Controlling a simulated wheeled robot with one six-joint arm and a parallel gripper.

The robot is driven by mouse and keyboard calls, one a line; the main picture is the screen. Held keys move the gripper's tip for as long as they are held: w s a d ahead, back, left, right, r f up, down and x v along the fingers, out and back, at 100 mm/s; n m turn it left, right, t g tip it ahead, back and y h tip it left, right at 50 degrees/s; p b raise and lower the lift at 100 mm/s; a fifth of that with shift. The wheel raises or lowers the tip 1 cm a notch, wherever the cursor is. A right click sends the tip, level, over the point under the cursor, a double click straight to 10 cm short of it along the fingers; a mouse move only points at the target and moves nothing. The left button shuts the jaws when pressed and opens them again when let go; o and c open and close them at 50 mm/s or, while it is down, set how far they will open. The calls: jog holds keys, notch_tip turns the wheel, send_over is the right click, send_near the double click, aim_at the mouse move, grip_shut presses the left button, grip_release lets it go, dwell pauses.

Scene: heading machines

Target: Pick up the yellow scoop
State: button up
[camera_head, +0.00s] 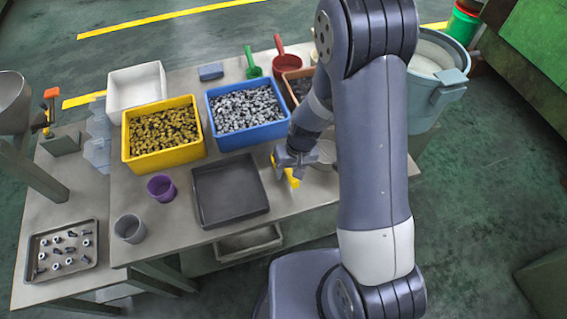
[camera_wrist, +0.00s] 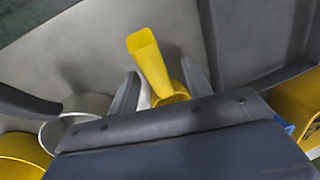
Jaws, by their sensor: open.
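The yellow scoop (camera_head: 293,179) is on the table to the right of the black tray, partly hidden by my gripper (camera_head: 286,165). In the wrist view the yellow scoop (camera_wrist: 150,62) has its flat handle extending up between the fingers, and its rounded part is partly hidden behind the gripper body. My gripper (camera_wrist: 160,72) is open, with one dark finger on each side of the scoop. A gap shows beside the handle. I cannot tell whether either finger touches the scoop.
The black tray (camera_head: 230,212) is close to the left of my gripper. The blue bin (camera_head: 238,143) of grey parts and the yellow bin (camera_head: 163,160) stand behind. A green scoop (camera_head: 253,70) and red scoop (camera_head: 287,63) are farther back. A purple cup (camera_head: 161,188) stands left.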

jog(key=shift+a+f, duration=0.2)
jog(key=shift+f, duration=1.7)
jog(key=shift+c, duration=0.2)
grip_shut()
